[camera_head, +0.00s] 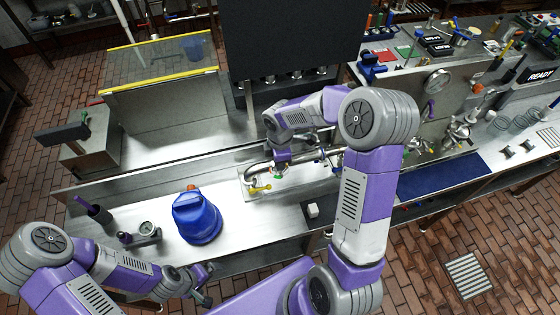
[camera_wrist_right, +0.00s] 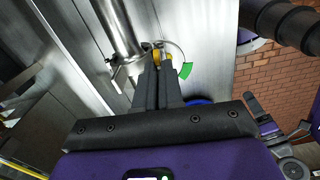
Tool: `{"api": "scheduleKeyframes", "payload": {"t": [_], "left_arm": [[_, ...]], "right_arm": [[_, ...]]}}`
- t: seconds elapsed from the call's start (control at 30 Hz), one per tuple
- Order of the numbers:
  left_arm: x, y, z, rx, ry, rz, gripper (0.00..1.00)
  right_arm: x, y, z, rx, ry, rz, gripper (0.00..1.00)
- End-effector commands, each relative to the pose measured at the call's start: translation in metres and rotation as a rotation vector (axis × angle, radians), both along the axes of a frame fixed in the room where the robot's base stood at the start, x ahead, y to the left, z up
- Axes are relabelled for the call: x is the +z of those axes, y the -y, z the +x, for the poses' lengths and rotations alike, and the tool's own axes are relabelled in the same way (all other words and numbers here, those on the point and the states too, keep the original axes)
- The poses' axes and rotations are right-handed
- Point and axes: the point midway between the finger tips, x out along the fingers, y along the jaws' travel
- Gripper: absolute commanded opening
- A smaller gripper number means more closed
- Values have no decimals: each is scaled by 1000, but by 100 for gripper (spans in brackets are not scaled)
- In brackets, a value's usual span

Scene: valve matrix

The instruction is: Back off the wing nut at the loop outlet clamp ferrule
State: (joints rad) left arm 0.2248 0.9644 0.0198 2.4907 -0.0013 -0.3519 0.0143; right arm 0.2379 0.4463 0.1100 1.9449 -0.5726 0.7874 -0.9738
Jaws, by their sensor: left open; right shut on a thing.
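A steel pipe (camera_wrist_right: 118,28) runs down to a clamp ferrule, where a small yellow wing nut (camera_wrist_right: 157,56) sits between my fingertips. A green tag (camera_wrist_right: 185,71) hangs on a thin wire loop beside it. My right gripper (camera_wrist_right: 158,70) is shut on the wing nut; the fingers hide part of it. In the head view my right gripper (camera_head: 279,168) reaches down at the pipework behind the bench's middle, and the clamp is mostly hidden there. My left gripper (camera_head: 203,284) is open and empty, low at the front edge of the bench.
A yellow-handled valve (camera_head: 260,188) stands just left of my right gripper. A blue jug (camera_head: 196,217) stands on the steel bench, with a small gauge (camera_head: 146,229) to its left. A white block (camera_head: 313,210) lies near the front edge. A dark blue mat (camera_head: 440,178) lies at right.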

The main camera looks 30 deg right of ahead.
Motion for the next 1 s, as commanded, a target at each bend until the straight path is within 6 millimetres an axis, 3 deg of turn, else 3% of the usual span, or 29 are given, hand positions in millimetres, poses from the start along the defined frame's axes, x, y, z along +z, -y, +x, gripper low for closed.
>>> {"api": "scheduleKeyframes", "payload": {"t": [0.1,0.3,0.63,1.0], "left_arm": [[0,0,0,0,0,0,100],[0,0,0,0,0,0,100],[0,0,0,0,0,0,100],[3,0,0,0,0,0,100]], "right_arm": [[0,0,1,-1,2,0,0],[0,0,0,-1,1,1,33],[5,0,0,-2,1,0,33],[62,0,1,-2,5,-1,33]]}}
